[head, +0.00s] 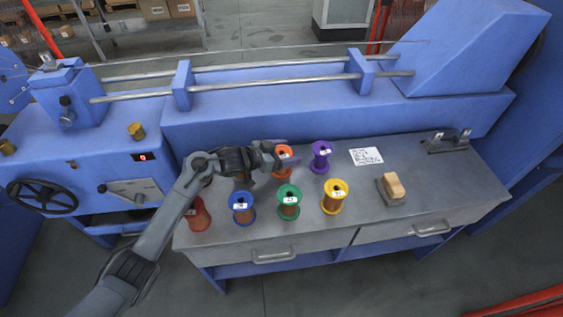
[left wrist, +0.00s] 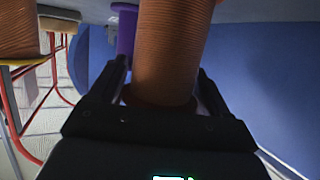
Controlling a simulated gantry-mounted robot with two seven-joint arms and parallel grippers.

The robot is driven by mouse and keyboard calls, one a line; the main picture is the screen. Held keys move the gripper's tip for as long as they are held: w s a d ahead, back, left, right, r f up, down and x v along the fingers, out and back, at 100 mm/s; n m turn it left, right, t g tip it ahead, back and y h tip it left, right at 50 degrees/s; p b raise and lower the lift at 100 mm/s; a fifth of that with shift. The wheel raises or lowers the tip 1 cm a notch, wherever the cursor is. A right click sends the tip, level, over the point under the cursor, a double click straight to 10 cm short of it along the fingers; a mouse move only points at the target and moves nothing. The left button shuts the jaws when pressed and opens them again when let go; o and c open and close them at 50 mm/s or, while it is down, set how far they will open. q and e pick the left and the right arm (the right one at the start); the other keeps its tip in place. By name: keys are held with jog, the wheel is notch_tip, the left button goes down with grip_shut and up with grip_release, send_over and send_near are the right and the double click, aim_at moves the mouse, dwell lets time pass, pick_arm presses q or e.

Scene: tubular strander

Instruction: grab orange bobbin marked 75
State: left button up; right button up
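The orange bobbin (head: 285,154) stands at the back of the grey bench top, left of the purple bobbin; its white label is too small to read surely. My left gripper (head: 272,158) is at its left side and hides part of it. In the left wrist view a copper-wound bobbin (left wrist: 170,45) stands between the two fingers of my left gripper (left wrist: 162,75). A narrow gap shows at the left finger, so the fingers look open around it. My right gripper is out of view.
The purple bobbin (head: 321,157) is close on the right. Blue (head: 241,208), green (head: 289,202), yellow (head: 334,197) and red-orange (head: 198,215) bobbins stand in front. A paper sheet (head: 366,156) and a wooden-topped block (head: 392,187) lie right. The blue machine (head: 300,110) rises behind.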

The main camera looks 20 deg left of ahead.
pick_arm(q)
jog(key=c, duration=0.7)
jog(key=shift+r, duration=0.15)
jog(key=shift+c, duration=0.7)
